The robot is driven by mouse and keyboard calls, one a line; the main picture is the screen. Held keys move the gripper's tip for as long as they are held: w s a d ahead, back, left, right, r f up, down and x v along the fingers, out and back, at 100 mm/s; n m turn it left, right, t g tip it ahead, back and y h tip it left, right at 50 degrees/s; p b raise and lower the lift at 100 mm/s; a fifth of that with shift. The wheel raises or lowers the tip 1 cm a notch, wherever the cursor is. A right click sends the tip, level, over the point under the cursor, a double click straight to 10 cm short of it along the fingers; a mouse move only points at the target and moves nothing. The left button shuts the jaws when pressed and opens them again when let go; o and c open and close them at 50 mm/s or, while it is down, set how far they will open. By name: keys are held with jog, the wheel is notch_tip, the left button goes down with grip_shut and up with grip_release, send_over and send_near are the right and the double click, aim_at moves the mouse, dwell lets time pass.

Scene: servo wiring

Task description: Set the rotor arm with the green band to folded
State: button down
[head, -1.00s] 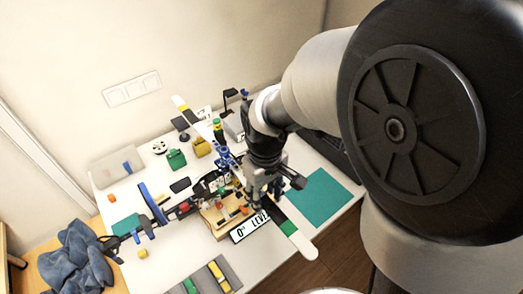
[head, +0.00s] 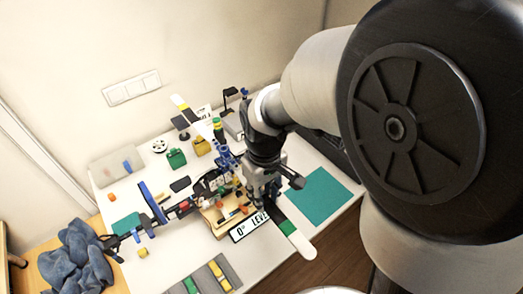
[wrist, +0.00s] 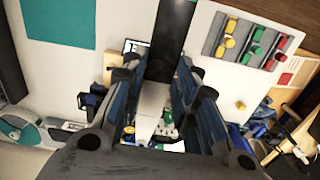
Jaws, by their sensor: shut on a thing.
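The rotor arm with the green band (head: 288,228) reaches from the drone toward the front right in the head view. It has a black section, the green band and a white tip. In the wrist view its black section (wrist: 168,45) runs between my fingers. My gripper (head: 262,198) is shut on this arm, inboard of the band; the fingers also show in the wrist view (wrist: 158,88). The drone body sits on a wooden stand (head: 216,220), partly hidden by my gripper.
A sign reading "0° LEVEL" (head: 250,226) lies beside the gripped arm. A teal mat (head: 318,195) is to the right. A grey tray (head: 200,278) with coloured pieces is in front. A blue cloth (head: 75,257) lies at left. Small parts crowd the back.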

jog(key=s+a+m+p, duration=0.2)
jog(key=a+m+p, duration=0.1)
jog(key=a+m, duration=0.65)
jog(key=w+a+m+p, duration=0.4)
jog(key=w+a+m, duration=0.3)
jog(key=m, duration=0.3)
jog(key=shift+a, duration=0.8)
jog(key=c, duration=1.2)
grip_release()
jog(key=shift+c, duration=0.2)
